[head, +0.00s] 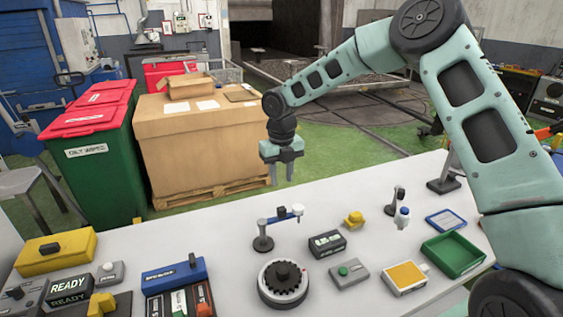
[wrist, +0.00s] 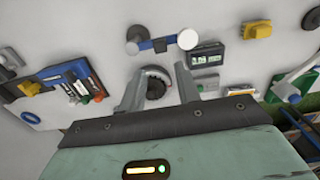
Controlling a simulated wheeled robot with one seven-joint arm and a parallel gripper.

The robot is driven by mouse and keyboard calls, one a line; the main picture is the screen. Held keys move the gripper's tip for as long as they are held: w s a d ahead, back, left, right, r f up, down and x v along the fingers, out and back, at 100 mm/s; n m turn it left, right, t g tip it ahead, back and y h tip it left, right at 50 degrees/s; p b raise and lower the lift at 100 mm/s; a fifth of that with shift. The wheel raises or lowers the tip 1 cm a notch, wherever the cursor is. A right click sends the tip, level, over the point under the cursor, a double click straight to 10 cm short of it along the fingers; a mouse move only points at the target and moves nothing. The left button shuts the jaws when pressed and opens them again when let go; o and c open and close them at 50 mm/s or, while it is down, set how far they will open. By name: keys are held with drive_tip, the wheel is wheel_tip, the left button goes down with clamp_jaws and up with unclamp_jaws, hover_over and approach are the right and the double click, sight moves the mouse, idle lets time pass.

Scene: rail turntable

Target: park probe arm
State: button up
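The probe arm (head: 283,216) is a blue bar on a dark upright post with a round base, with a white ball-like end at its right. It also shows in the wrist view (wrist: 162,45), running from the post to the white end. The round dark turntable with a toothed gear (head: 283,281) is just in front of it, and partly shows between my fingers in the wrist view (wrist: 156,86). My gripper (head: 282,180) is open and empty, pointing down in the air above the bench, apart from the probe arm.
A small readout box (head: 327,243) and a green-button box (head: 348,272) stand right of the turntable. A yellow block (head: 354,219), yellow-topped tray (head: 405,277) and green tray (head: 454,254) lie farther right. A blue rack (head: 175,272) and READY sign (head: 69,290) are left.

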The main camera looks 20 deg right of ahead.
wheel_tip(320, 180, up, 6)
drive_tip(key=b, duration=0.1)
drive_tip(key=shift+r, duration=0.15)
idle(0.4)
drive_tip(key=s+a+f+m+b, duration=0.1)
drive_tip(key=s+a+m+b, duration=0.1)
drive_tip(key=s+a+m, duration=0.65)
drive_tip(key=s+a+f+m+b, duration=0.1)
drive_tip(key=s+a+m, duration=0.35)
drive_tip(key=s, duration=0.65)
drive_tip(key=s+f+m+b, duration=0.2)
drive_tip(key=s+f+m, duration=0.1)
drive_tip(key=s+m, duration=1.2)
drive_tip(key=s, duration=0.4)
drive_tip(key=shift+s+d+f+y+b, duration=0.2)
drive_tip(key=shift+s+f+y+b, duration=0.1)
drive_tip(key=shift+s+b, duration=0.1)
